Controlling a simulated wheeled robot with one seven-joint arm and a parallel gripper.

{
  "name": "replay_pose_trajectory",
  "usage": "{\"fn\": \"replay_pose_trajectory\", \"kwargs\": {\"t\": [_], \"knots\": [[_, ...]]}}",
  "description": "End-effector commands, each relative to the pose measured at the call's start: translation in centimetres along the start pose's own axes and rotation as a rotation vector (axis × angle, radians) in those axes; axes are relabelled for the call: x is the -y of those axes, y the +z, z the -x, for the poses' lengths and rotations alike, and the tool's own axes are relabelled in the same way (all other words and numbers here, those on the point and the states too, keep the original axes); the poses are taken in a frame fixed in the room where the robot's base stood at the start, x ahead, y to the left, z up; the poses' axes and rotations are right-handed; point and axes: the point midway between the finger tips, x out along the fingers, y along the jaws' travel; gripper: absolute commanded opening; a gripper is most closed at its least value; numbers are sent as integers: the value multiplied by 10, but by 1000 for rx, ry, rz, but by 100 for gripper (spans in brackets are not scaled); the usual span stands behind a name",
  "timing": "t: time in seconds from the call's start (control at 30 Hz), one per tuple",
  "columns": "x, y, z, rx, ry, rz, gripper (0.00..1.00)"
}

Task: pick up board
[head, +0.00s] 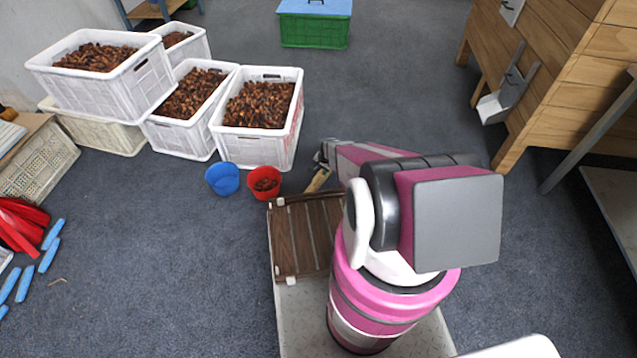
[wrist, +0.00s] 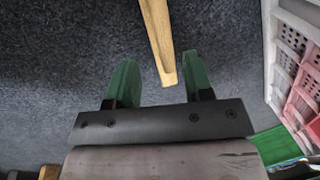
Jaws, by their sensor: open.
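The board, a narrow light-wood strip (wrist: 158,38), stands out against the grey floor in the wrist view. Its near end lies between the two green fingers of my gripper (wrist: 160,60), with a visible gap to each finger. My gripper is open and holds nothing. In the head view a short piece of the board (head: 317,181) shows just below the end of my arm, beside the red bucket. The rest of it and most of my gripper are hidden behind my arm there. I cannot tell how high the fingers are relative to the board.
White crates of chestnuts (head: 262,133) stand at the left, with a blue bucket (head: 222,178) and a red bucket (head: 265,184) before them. A brown slatted panel (head: 303,238) is below my arm. A wooden machine (head: 560,85) stands right. Floor behind the arm is clear.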

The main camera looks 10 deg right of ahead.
Motion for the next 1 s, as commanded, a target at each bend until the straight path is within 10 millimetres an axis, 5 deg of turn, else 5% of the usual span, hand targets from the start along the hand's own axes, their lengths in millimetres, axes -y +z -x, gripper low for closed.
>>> {"fn": "replay_pose_trajectory", "kwargs": {"t": [0.4,0.63,0.67,0.8,1.0], "knots": [[6,0,-48,0,0,0,47],[6,2,-50,0,0,0,47],[6,2,-50,0,0,0,44],[6,2,-50,0,0,0,0],[6,2,-49,0,0,0,0]]}}
